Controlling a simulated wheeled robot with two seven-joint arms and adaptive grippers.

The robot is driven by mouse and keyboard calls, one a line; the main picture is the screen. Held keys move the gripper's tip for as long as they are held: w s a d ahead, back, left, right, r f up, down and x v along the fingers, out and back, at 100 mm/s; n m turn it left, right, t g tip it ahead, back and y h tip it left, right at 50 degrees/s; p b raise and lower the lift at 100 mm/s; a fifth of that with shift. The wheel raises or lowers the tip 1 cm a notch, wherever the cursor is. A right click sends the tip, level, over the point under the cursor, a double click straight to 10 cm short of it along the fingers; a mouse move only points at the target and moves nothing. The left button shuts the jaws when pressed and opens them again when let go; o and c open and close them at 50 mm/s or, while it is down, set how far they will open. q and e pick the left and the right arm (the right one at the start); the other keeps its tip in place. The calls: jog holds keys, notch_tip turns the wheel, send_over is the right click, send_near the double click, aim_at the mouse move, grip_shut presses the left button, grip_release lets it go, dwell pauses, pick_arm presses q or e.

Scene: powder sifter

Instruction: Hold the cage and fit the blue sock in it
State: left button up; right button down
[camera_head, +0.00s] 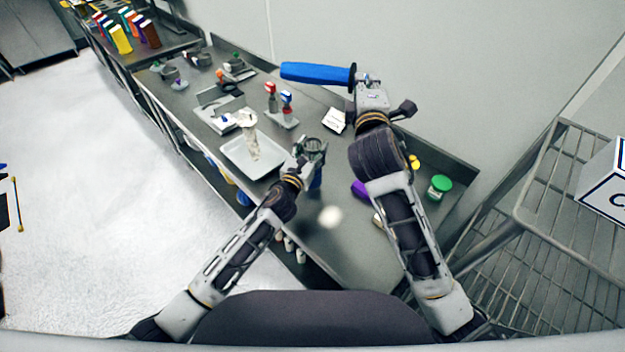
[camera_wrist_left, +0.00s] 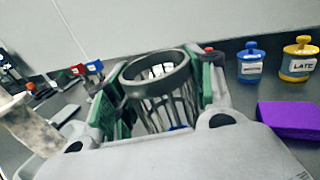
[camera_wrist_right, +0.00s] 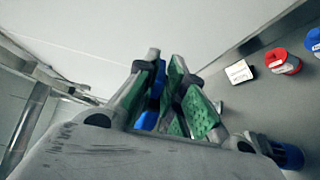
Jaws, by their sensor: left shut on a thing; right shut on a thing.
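The blue sock (camera_head: 317,73) is a long blue tube with a dark collar, held level above the back of the table. My right gripper (camera_head: 366,82) is shut on its collared end; in the right wrist view the blue shows between the green finger pads (camera_wrist_right: 160,95). The cage (camera_wrist_left: 158,85) is a grey open-topped basket with slots and a ring rim. My left gripper (camera_head: 305,155) is shut on the cage, with its green pads on either side in the left wrist view. The sock is apart from the cage, above it. Something blue shows low at the cage's bottom.
A white tray (camera_head: 238,158) with a dusty, pale cylinder (camera_head: 250,135) lies left of the cage. A purple block (camera_head: 360,188), green-lidded jar (camera_head: 439,187) and white card (camera_head: 334,121) are on the right side. A wire rack stands far right.

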jog(key=d+f, duration=0.4)
jog(key=f, duration=1)
jog(key=w+a+r+n+y, duration=0.2)
jog(key=a+r+n+y, duration=0.1)
jog(key=a+r+y, duration=0.2)
jog(key=shift+a+r, duration=0.15)
jog(key=shift+r, duration=0.2)
jog(key=shift+f, duration=0.1)
notch_tip(320, 180, down, 6)
dwell(0.6)
jog(key=shift+f, duration=0.15)
jog(key=shift+f, duration=1.75)
jog(key=shift+f, duration=0.25)
